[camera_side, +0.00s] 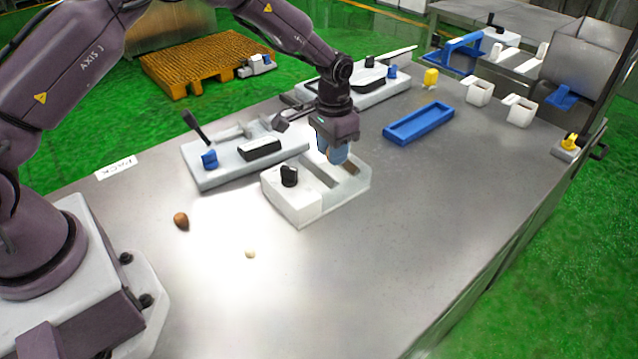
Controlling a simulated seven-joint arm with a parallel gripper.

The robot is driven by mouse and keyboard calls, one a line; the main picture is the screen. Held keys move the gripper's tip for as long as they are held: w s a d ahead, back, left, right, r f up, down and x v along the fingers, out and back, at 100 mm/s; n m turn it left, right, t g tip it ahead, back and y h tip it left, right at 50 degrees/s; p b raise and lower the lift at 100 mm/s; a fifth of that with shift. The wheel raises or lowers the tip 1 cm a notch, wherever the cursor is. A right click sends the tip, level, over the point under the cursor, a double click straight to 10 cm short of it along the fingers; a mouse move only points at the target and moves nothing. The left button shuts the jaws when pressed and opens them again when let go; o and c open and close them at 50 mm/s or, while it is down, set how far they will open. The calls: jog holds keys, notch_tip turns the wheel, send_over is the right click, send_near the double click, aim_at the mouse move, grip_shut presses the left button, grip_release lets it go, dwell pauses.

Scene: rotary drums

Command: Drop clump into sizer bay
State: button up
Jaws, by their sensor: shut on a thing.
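My gripper (334,156) points down over the rear part of a white slotted unit (296,207) with a black knob. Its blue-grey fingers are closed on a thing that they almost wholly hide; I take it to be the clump. A small brown edge shows by the fingers, and I cannot tell its shape. The unit has open bays between white walls, and my gripper is above or just at one of them. I cannot tell whether the held thing touches the unit. No label marks which bay is the sizer bay.
A brown lump (181,220) and a small pale piece (250,254) lie on the steel table (400,260). A grey-white unit with a lever (215,175) stands left of the slotted unit. A blue tray (419,123) lies behind right. The table's front right is clear.

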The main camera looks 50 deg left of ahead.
jog(key=shift+f, duration=0.85)
jog(key=o, duration=1)
notch_tip(320, 180, up, 13)
jog(key=shift+r, duration=0.1)
